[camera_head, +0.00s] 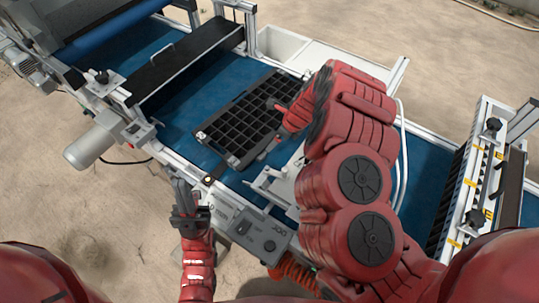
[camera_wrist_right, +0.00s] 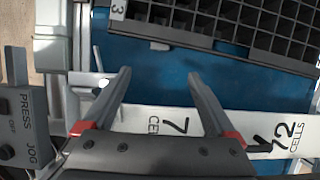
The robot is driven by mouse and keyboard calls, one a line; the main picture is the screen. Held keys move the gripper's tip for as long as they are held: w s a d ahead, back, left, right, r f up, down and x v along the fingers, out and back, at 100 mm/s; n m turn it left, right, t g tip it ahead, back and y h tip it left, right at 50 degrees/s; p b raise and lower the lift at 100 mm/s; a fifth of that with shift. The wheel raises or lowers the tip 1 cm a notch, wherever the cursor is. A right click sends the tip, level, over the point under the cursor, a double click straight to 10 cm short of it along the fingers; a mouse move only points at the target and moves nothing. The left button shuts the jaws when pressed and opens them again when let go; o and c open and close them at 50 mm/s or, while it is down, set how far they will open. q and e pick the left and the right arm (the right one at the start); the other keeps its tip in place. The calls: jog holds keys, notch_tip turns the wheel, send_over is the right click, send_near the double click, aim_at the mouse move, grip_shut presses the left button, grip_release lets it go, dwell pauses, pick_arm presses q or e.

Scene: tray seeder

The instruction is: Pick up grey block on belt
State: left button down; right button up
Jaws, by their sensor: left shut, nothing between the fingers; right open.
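A black seed tray (camera_head: 233,158) with many empty cells lies on the belt in the head view. In the right wrist view the tray (camera_wrist_right: 215,44) is at the top. My right gripper (camera_wrist_right: 158,74) is open and empty, its fingertips over the belt strip beside the tray. In the head view my right arm mostly covers that gripper. My left gripper (camera_head: 181,184) is shut and empty, pointing up beside the belt's near edge.
A white strip (camera_wrist_right: 147,123) marked with cell numbers runs below the right fingers. A grey control box (camera_wrist_right: 24,125) stands at left. A black cross-cover (camera_head: 185,62) spans the belt. A motor (camera_head: 95,143) sticks out at left. A slotted frame (camera_head: 470,180) stands at right.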

jog(key=b, duration=1)
send_over(264, 156)
jog(key=s+d, duration=0.2)
jog(key=f, duration=0.9)
jog(key=shift+w+d+f, duration=0.1)
jog(key=shift+w, duration=0.15)
jog(key=shift+w+p, duration=0.15)
jog(key=shift+p, duration=0.35)
jog(key=shift+w+a+f, duration=0.1)
jog(key=shift+a, duration=0.1)
jog(key=shift+a+f+b, duration=0.1)
jog(key=shift+f+b, duration=0.2)
jog(key=shift+f, duration=0.05)
jog(key=shift+a+f, duration=0.15)
jog(key=shift+f, duration=0.35)
jog(key=x, duration=0.1)
jog(key=p+x, duration=0.1)
jog(key=shift+w+f+p, duration=0.1)
jog(key=shift+f+p, duration=0.2)
jog(key=shift+f, duration=0.15)
jog(key=shift+w+a+f, duration=0.1)
jog(key=shift+a+f, duration=0.15)
jog(key=shift+f, duration=0.4)
jog(key=shift+c, duration=0.2)
grip_shut()
